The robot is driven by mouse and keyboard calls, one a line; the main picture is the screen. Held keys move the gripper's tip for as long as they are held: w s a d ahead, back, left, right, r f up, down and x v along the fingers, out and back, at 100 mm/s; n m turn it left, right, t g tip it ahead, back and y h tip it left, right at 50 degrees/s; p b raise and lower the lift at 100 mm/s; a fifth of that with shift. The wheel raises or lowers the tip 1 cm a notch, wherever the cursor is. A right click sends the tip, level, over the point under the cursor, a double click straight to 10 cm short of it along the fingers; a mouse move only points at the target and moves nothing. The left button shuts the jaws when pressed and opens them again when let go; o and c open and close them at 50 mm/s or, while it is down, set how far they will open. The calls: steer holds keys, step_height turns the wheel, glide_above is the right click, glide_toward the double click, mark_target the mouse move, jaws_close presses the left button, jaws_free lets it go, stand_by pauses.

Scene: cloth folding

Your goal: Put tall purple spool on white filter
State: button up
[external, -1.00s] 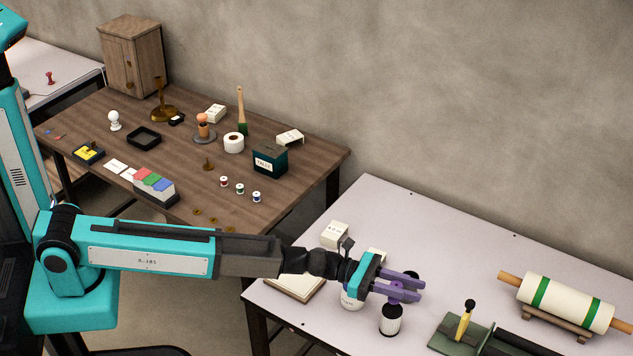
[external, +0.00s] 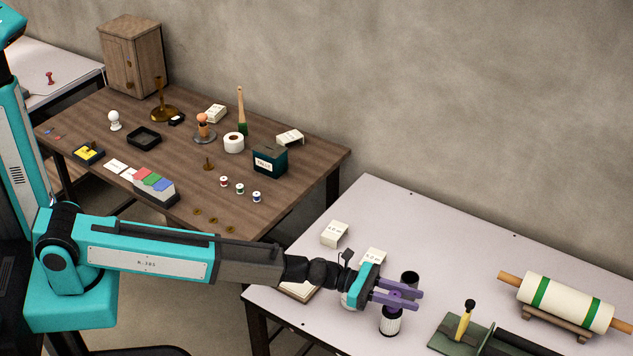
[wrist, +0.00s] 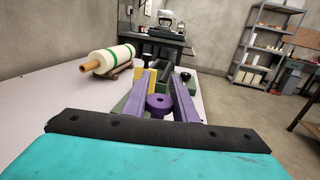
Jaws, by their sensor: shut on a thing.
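My gripper (external: 405,300) has purple fingers and is low over the pale table in the external view. It is shut on the purple spool (external: 396,303), which also shows between the fingers in the wrist view (wrist: 159,104). A white ribbed cylinder with a dark upper part, seemingly the white filter (external: 390,326), stands directly below the spool in the external view. The fingers partly cover it. I cannot tell whether the spool touches it. The filter is not clearly seen in the wrist view.
A dark cup (external: 410,279) stands just behind my fingers. White boxes (external: 334,233) stand to the left. The table's back middle is clear.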

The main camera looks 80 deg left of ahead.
steer(key=o, duration=1)
steer(key=shift+r+p, duration=0.15)
steer(key=shift+p, duration=0.15)
steer(key=shift+s+a+b, duration=0.3)
steer(key=shift+s+a, duration=0.05)
steer(key=shift+s, duration=0.2)
steer(key=shift+b+v, duration=1.15)
steer(key=shift+v, duration=4.2)
